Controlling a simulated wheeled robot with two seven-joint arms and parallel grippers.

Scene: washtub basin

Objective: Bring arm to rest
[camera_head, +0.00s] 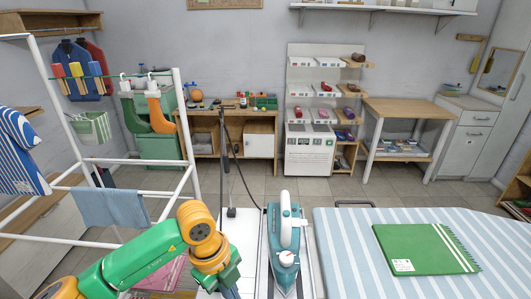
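My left arm, green with orange joints, comes in from the bottom left. Its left gripper (229,291) points down at the bottom edge, over the left side of a white stand. The fingertips are partly cut off by the frame, so I cannot tell whether it is open or shut, or whether it holds anything. My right arm and gripper are not in view. A teal and white iron (284,242) sits on the stand just right of the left gripper, apart from it. A folded green cloth (428,248) with a white label lies flat on the striped ironing board (345,262).
A white drying rack (187,140) with a blue cloth (110,208) stands close on the left, near my arm. A thin dark pole (224,150) with a cord rises behind the stand. A wooden table (408,107) and shelves line the back wall. Tiled floor lies between.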

